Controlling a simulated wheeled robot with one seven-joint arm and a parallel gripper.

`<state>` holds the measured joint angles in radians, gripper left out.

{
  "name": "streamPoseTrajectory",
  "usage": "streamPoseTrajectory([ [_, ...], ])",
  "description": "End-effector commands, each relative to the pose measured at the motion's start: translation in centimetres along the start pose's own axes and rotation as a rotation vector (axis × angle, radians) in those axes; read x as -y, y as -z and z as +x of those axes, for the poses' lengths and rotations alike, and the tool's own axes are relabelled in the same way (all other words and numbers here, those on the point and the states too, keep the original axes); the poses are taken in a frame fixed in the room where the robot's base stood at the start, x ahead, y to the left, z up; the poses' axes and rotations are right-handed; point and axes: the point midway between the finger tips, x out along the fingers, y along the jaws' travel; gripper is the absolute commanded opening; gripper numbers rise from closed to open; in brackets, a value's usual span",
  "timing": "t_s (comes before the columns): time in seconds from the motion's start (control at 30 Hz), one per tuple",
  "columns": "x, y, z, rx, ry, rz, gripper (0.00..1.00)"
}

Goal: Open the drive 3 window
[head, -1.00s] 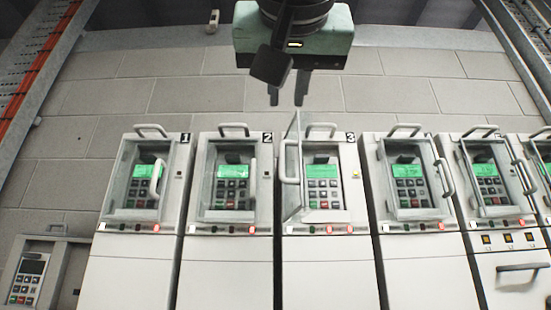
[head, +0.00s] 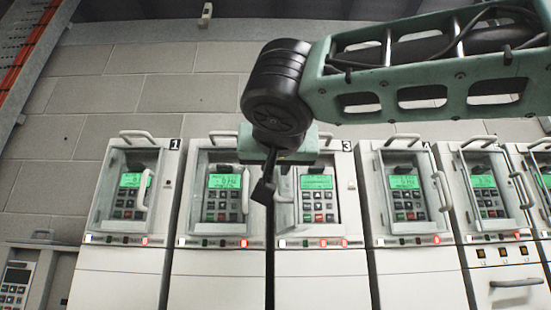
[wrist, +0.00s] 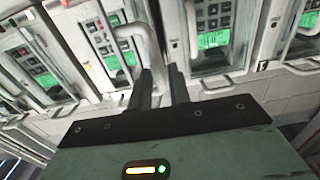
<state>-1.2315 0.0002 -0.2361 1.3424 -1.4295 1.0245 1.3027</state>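Drive 3 (head: 320,262) is the middle cabinet in the head view, with its keypad and green display (head: 316,182) uncovered. Its window stands swung out at the left side, mostly hidden behind my gripper; its pale handle (head: 283,190) shows there. I cannot see firm contact on both sides.
Drive 2 (head: 218,262) is close on the left with its window shut, and drive 4 (head: 408,262) on the right likewise. Top handles stick up above the cabinets. My arm crosses the upper right.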

Motion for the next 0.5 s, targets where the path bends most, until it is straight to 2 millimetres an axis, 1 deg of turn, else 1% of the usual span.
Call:
streamPoseTrajectory([
  [0.27,-0.04,-0.03,0.21,0.0,-0.001,0.0,0.19],
  [0.3,-0.04,-0.03,0.21,0.0,-0.001,0.0,0.14],
  [0.33,-0.04,-0.02,0.2,0.0,-0.001,0.0,0.05],
  [0.37,-0.04,-0.02,0.2,0.0,-0.001,0.0,0.0],
  [0.5,-0.03,-0.01,0.18,0.0,-0.001,0.0,0.0],
])
